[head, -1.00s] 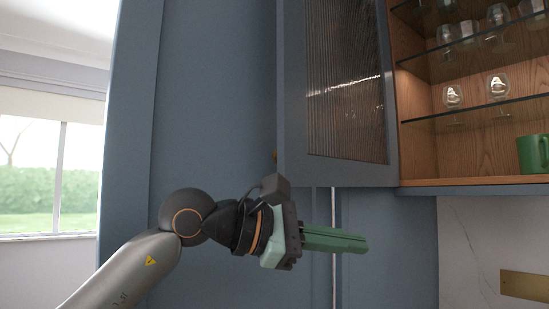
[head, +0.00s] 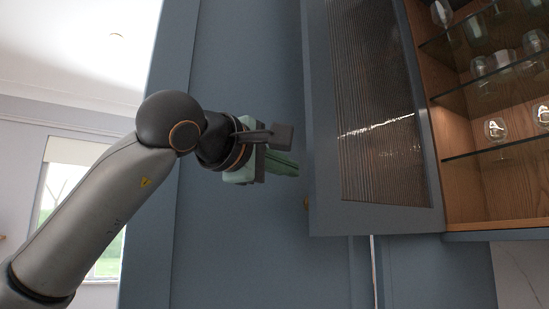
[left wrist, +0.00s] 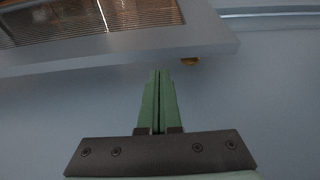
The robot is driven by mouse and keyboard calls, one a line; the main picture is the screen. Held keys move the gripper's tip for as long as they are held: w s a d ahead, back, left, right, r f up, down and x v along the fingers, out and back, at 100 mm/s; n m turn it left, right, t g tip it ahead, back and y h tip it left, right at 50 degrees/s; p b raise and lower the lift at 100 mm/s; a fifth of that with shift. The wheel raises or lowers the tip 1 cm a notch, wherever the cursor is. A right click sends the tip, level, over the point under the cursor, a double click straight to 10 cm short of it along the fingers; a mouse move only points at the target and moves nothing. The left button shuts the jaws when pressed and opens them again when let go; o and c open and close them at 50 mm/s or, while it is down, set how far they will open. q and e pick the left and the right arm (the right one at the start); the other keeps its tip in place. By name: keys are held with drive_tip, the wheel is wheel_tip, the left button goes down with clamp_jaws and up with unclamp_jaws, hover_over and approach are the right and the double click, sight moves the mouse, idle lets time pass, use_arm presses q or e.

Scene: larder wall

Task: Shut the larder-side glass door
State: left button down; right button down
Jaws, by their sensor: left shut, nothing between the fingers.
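The larder-side glass door (head: 323,130) is a blue-grey frame around a ribbed glass pane (head: 380,110). In the head view it stands open, swung out to the left of the lit cabinet. My left gripper (head: 297,170) has green fingers, shut and empty, just left of the door's free edge. In the left wrist view its fingertips (left wrist: 160,72) point toward the door's edge, near the knob. I cannot tell whether they touch. My right gripper is not in view.
The cabinet (head: 480,190) has a wooden interior and glass shelves with several glasses (head: 495,128). Tall blue panels (head: 235,230) stand behind my left arm. A window (head: 60,190) is at the far left.

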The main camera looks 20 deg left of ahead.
use_arm(q)
drive_tip(key=shift+p+x, duration=0.3)
drive_tip(key=shift+x, duration=1.75)
drive_tip(key=shift+s+d, duration=0.1)
